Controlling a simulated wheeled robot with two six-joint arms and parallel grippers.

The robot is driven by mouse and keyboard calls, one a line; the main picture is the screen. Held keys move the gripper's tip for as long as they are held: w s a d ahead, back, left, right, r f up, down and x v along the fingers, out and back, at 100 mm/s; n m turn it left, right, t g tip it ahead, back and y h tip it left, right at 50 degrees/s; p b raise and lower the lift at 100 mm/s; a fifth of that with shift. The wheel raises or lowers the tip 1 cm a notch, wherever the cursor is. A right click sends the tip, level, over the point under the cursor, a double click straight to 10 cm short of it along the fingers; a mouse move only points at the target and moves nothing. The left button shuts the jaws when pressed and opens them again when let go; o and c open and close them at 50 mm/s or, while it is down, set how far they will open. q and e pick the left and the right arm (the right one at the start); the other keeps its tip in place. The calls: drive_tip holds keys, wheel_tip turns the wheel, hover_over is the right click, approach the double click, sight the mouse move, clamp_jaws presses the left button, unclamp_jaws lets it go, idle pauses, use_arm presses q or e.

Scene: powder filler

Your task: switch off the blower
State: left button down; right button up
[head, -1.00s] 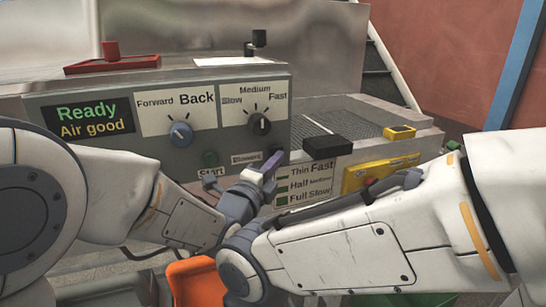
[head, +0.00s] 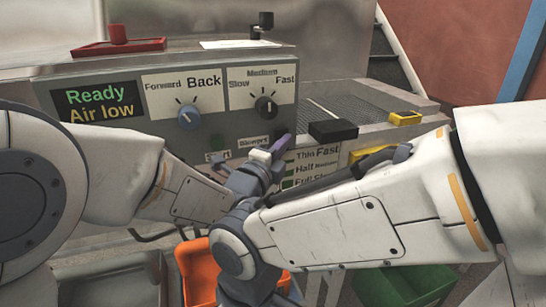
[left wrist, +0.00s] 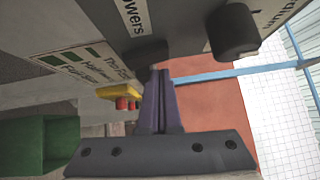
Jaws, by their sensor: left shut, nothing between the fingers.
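The grey control panel (head: 60,75) has a Blowers label (head: 253,141) low on its face, beside the Start label. In the left wrist view a dark knob (left wrist: 150,51) sticks out beside the label ending in "owers" (left wrist: 133,16). My left gripper (head: 285,143) is at the panel's lower right, with purple fingers. In the left wrist view its fingers (left wrist: 158,75) are shut and empty, their tips right at the dark knob; I cannot tell whether they touch. The display (head: 99,103) reads "Ready" and "Air low". My right gripper is not visible; only its arm shows.
A black block (head: 333,130) and a yellow piece (head: 405,118) lie to the right. An orange bin (head: 198,270) and a green bin (head: 405,285) stand below.

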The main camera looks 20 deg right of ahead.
use_arm(q)
drive_tip(key=s+d+r+b+v, duration=0.1)
drive_tip(key=r+b+v, duration=0.1)
drive_tip(key=v, duration=1)
drive_tip(key=shift+s, duration=0.3)
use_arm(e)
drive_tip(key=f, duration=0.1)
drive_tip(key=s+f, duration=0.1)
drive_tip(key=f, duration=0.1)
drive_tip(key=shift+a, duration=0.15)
use_arm(q)
drive_tip(key=shift+d+r, duration=0.1)
drive_tip(key=shift+d, duration=0.05)
